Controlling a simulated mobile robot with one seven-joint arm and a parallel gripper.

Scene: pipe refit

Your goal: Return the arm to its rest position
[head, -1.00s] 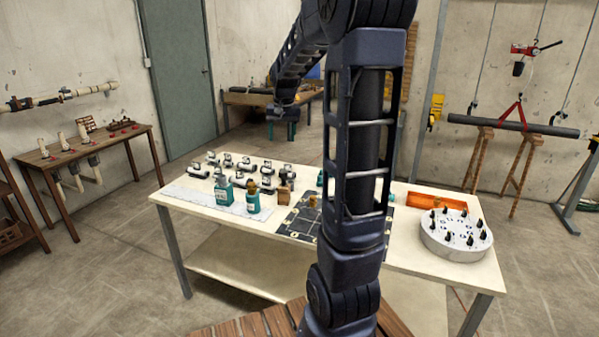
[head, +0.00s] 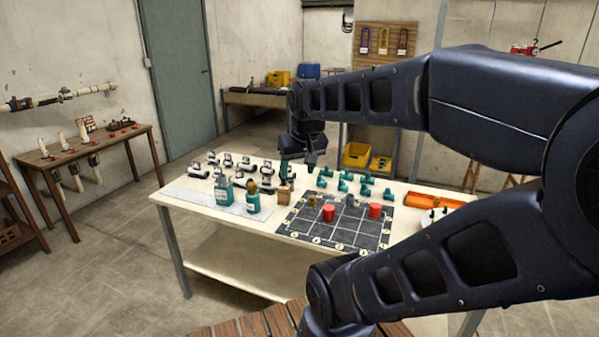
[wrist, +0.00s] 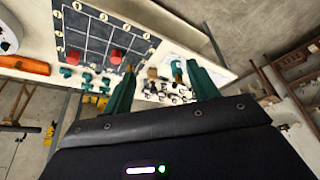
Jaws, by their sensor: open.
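My dark blue arm (head: 490,120) reaches across the right and middle of the head view, its forearm running left over the white table (head: 235,278). My gripper (head: 298,168) hangs at the forearm's end, pointing down, in front of the table's back edge in the picture. In the wrist view my gripper (wrist: 161,78) shows two green fingers spread wide apart with nothing between them. The wrist picture shows the table rotated, with the gridded dark board (wrist: 90,35) left of the fingers.
The board (head: 335,232) carries two red cylinders (head: 375,211) and small brass-coloured parts. A side table (head: 85,152) stands at left.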

